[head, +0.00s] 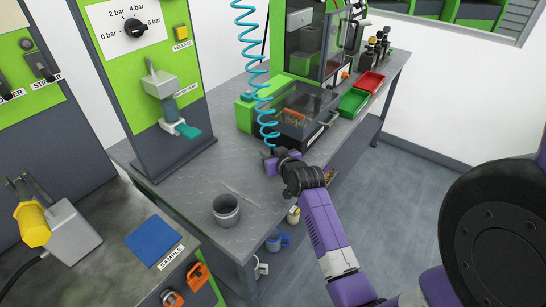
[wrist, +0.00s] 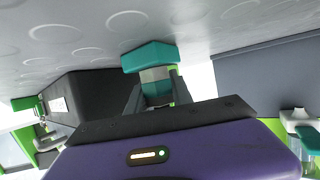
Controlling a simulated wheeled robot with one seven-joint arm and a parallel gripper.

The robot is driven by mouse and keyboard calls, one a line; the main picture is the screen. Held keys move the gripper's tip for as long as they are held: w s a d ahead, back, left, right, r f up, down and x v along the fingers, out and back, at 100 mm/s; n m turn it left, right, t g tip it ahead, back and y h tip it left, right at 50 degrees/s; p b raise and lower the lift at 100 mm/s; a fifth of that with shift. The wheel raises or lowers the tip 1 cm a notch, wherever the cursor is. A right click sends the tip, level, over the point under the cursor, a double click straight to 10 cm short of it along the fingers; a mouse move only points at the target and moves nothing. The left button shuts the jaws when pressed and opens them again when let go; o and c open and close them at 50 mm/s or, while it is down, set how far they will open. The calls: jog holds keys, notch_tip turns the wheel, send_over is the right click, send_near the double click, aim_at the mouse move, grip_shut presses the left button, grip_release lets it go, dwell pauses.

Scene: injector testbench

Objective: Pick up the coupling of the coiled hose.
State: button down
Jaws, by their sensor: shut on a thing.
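The coiled hose (head: 250,60) is turquoise and hangs from above the bench down to my gripper (head: 271,157) in the head view. In the wrist view, the coupling (wrist: 155,73), a grey body with teal parts, sits between the two dark fingers of my gripper (wrist: 157,80). The fingers are shut on it. The grey tabletop with raised discs lies close by in the wrist view. In the head view the coupling is too small and hidden by my gripper to make out.
A green machine with a clear door (head: 318,42) and an open drawer (head: 300,114) stands behind my gripper. Green (head: 353,102) and red (head: 370,82) trays lie to the right. A grey cup (head: 226,211) stands near the front edge. The tabletop (head: 200,180) left of my gripper is clear.

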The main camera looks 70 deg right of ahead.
notch_tip(320, 180, up, 20)
dwell(0.6)
jog(key=shift+p, duration=0.4)
dwell(0.8)
